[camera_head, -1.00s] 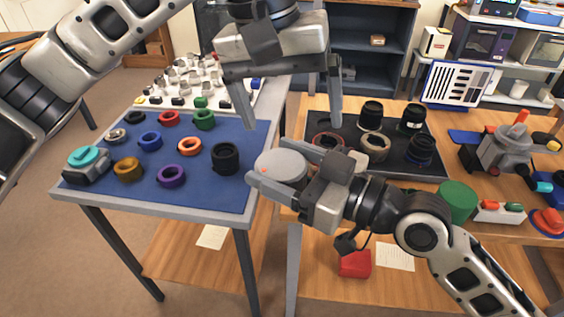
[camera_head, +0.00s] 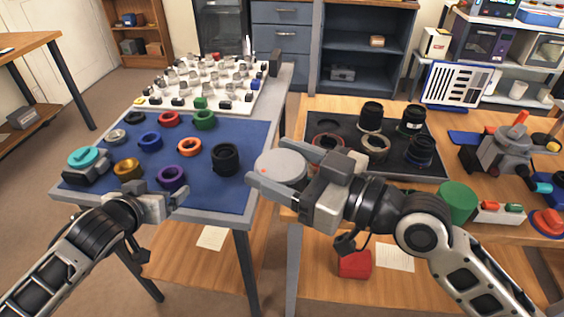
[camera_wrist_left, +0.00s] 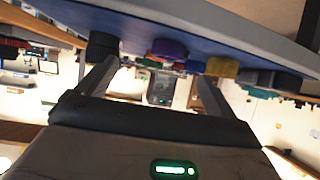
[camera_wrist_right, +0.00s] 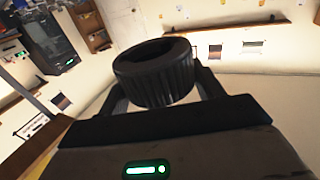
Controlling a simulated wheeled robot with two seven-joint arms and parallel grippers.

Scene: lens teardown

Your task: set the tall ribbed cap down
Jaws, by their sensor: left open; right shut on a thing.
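My right gripper (camera_head: 285,170) is shut on the tall ribbed cap (camera_head: 279,166). In the head view the cap shows a pale grey round face, between the two fingers, over the gap between the tables. In the right wrist view the cap (camera_wrist_right: 155,80) is black with a ribbed side and a hollow end. My left gripper (camera_head: 163,203) is open and empty at the front edge of the blue-topped table. Its fingers also show in the left wrist view (camera_wrist_left: 155,82), with the table edge and rings beyond.
The blue mat (camera_head: 200,188) carries several coloured rings, a black ring (camera_head: 225,158) and a teal-topped part (camera_head: 86,160). A dark tray (camera_head: 435,170) on the wooden table holds lens parts.

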